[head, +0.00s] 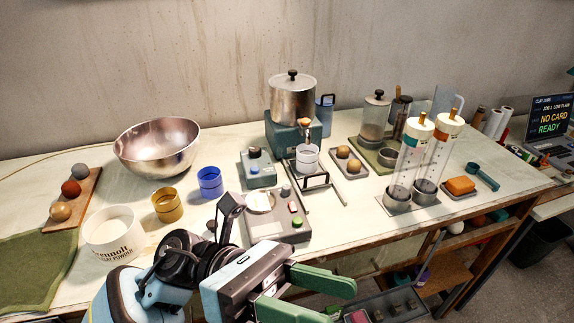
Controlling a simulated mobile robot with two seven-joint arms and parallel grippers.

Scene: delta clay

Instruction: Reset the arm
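My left arm comes in from the bottom left and reaches across the front of the table. Its gripper (338,303) has two green fingers pointing right, spread apart with nothing visible between them. It is in front of the table's near edge, below a grey device with coloured buttons (290,228). The lower finger is partly cut off by the bottom of the picture. My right gripper is not in view.
On the table (340,225) stand a metal bowl (158,148), a white powder tub (112,235), yellow (167,205) and blue (210,183) cups, a metal pot (292,100) and two tall clear cylinders (409,160). A lower shelf tray (395,303) lies right of the gripper.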

